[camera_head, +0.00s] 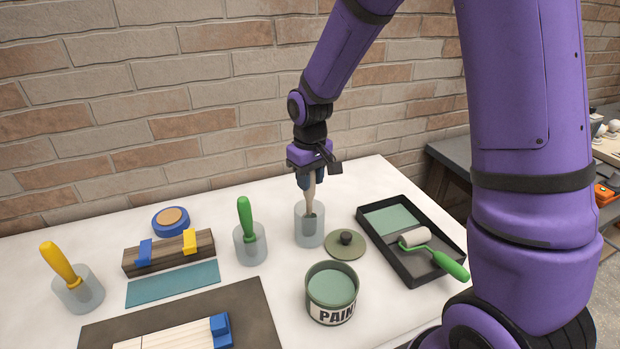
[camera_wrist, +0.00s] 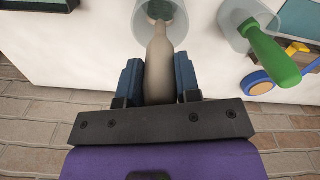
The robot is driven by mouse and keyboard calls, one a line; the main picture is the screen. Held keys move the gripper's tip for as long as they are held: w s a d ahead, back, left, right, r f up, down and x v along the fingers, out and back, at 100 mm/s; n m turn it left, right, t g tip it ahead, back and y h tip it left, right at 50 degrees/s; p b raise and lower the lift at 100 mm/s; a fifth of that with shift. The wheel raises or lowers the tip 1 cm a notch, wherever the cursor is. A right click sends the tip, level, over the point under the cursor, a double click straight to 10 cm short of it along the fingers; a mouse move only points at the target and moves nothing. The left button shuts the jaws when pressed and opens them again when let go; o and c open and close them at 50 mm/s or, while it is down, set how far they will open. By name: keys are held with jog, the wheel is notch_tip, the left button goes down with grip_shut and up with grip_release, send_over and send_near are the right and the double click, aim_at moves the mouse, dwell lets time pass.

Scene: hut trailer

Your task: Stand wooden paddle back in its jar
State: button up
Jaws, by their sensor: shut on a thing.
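The wooden paddle (camera_head: 311,194) is pale and upright, with its lower end inside a clear grey jar (camera_head: 309,233) near the back of the table. My gripper (camera_head: 310,180) is above that jar, shut on the paddle's upper part. In the wrist view the paddle (camera_wrist: 160,68) runs between the two blue fingers of my gripper (camera_wrist: 160,82) and into the mouth of the jar (camera_wrist: 178,22). Whether the paddle's tip touches the jar's bottom I cannot tell.
Left of the jar stands another clear jar with a green-handled tool (camera_head: 245,218). A paint can (camera_head: 332,292) and its round lid (camera_head: 345,244) are in front. A black paint tray (camera_head: 405,274) with a green roller lies right. A brick wall (camera_head: 150,90) rises behind.

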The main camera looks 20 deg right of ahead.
jog(key=shift+f, duration=0.1)
jog(key=o, duration=0.9)
notch_tip(320, 180, up, 12)
jog(key=shift+r, duration=0.1)
jog(key=shift+s+d+r, duration=0.15)
jog(key=shift+s+r, duration=0.1)
jog(key=shift+r, duration=0.05)
jog(key=s+d+r+m+t, duration=0.1)
jog(key=s+d+r, duration=0.1)
jog(key=s, duration=0.6)
jog(key=s+d+r+m+t, duration=0.1)
jog(key=s+d+r+t, duration=0.1)
jog(key=s+r, duration=0.3)
jog(key=s+d+r+m+t, duration=0.1)
jog(key=s+d+r+t, duration=0.1)
jog(key=s, duration=1)
jog(key=shift+s+d+r+m, duration=0.15)
jog(key=shift+d+r+m, duration=0.15)
jog(key=shift+r, duration=0.4)
